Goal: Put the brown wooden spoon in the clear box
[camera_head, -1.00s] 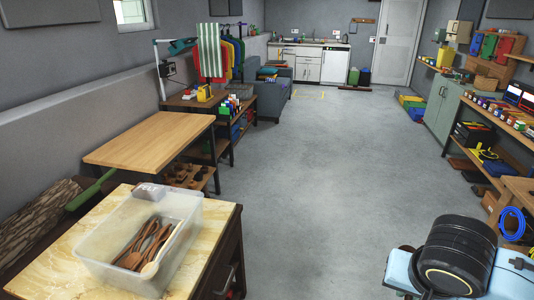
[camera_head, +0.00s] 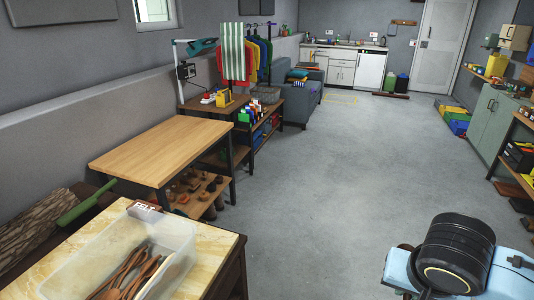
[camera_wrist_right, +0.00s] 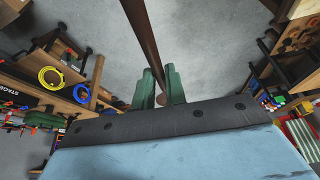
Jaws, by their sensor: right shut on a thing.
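The clear box (camera_head: 180,262) stands on a light marble-patterned counter top at the lower left of the head view, its near end cut off by the picture edge. Several brown wooden utensils (camera_head: 128,272) lie in it. In the right wrist view my right gripper (camera_wrist_right: 162,88) has its green fingers shut on a long brown shaft, which looks like the handle of the brown wooden spoon (camera_wrist_right: 143,32). The shaft runs up out of the picture, so its far end is hidden. In the head view only my right wrist shows, at the lower right, away from the box. My left gripper is out of view.
The marble-topped cabinet (camera_head: 215,252) carries the box. A wooden table (camera_head: 165,148) stands behind it, with small brown items on a shelf below. A green-handled object (camera_head: 86,203) is at the left. The floor (camera_head: 340,180) in the middle is clear.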

